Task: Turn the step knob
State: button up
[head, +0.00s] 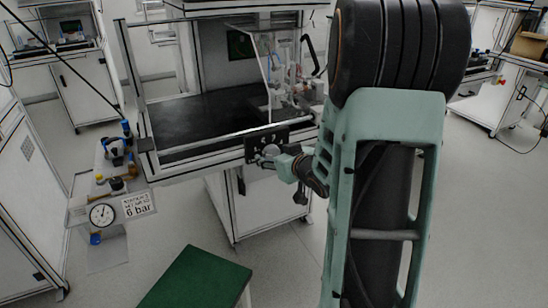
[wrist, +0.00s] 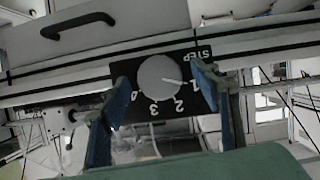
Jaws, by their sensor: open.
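The step knob (wrist: 157,76) is a round light-grey disc on a black plate marked STEP (wrist: 205,88). White numbers 1 to 4 curve around the knob, upside down in the wrist view. A pale line on the knob points towards the 1. My gripper (wrist: 161,74) is open, its blue fingers to the left and right of the knob with gaps between. How deep they reach cannot be told. In the head view, my gripper (head: 280,158) is at the black plate (head: 257,138) on the bench's front rail, partly covering the knob.
A workbench (head: 215,118) with a dark top and metal frame stands behind the plate. A pressure gauge (head: 102,214) with a 6 bar sign (head: 138,204) is at left. A green-topped stool or box (head: 197,278) stands in front; grey floor lies open at right.

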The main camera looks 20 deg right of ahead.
jog(key=shift+w, duration=0.15)
jog(key=shift+c, duration=0.4)
jog(key=c, duration=1.1)
jog(key=shift+d+r+p, duration=0.1)
jog(key=shift+p, duration=0.5)
jog(key=m+y+p, duration=0.1)
jog(key=m+p, duration=0.1)
jog(key=p, duration=0.2)
jog(key=shift+r, duration=0.15)
jog(key=m+y+p, duration=0.2)
jog(key=p, duration=0.2)
jog(key=shift+d, duration=0.15)
jog(key=shift+f+m+y+p, duration=0.35)
jog(key=shift+m+y+p, duration=0.25)
jog(key=shift+m+p, duration=0.55)
